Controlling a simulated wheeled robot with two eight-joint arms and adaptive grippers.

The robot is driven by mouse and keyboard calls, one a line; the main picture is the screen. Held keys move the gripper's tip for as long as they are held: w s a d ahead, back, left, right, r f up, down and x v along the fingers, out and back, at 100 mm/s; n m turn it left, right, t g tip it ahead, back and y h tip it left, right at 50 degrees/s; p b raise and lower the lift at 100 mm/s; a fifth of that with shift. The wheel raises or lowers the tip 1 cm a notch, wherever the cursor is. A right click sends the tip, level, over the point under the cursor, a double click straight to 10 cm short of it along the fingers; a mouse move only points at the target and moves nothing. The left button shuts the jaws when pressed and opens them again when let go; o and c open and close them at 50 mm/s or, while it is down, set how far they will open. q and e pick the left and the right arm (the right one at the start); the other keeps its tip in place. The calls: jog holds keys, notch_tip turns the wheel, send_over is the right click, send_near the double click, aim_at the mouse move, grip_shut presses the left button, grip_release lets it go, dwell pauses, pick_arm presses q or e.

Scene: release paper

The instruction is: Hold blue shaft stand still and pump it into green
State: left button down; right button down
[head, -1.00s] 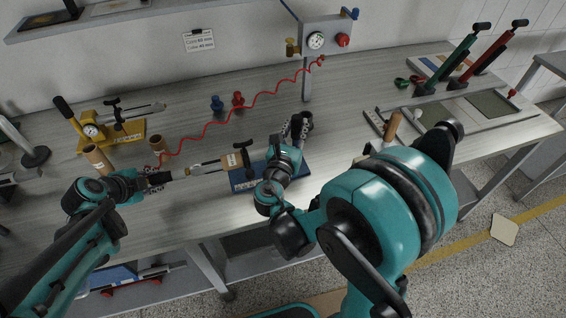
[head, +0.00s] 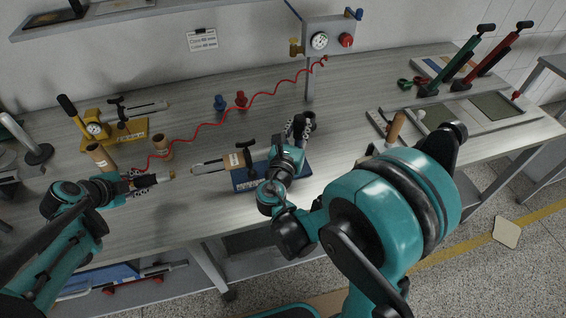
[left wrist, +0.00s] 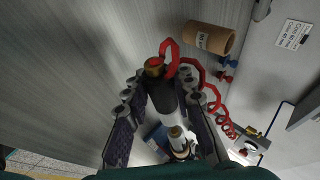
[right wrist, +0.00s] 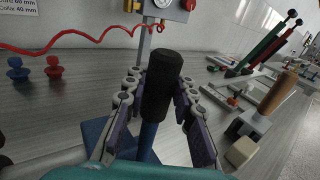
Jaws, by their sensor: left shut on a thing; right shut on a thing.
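The blue shaft stand (head: 246,180) sits on the bench with its shaft (head: 208,167) pointing left. My right gripper (right wrist: 160,108) is shut on the stand's black grip (right wrist: 163,75), which stands up between the fingers; in the head view my arm partly hides this hold. My left gripper (head: 139,184) is shut on a black and white air tool (head: 154,180), with the red coiled hose (left wrist: 191,62) at its brass rear fitting (left wrist: 154,66). The tool's brass tip (head: 172,174) is a short gap left of the shaft's end. The gauge (head: 320,41) shows no readable needle.
Two cardboard tubes (head: 161,147) stand near my left gripper. A yellow stand (head: 114,132) with a lever and gauge is behind them. Blue and red plugs (head: 241,99) stand mid-bench. Green and red long-handled tools (head: 458,62) and trays are at the far right.

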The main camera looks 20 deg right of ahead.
jog(key=c, duration=1.2)
grip_release()
jog(key=shift+o, duration=0.2)
jog(key=v, duration=1.2)
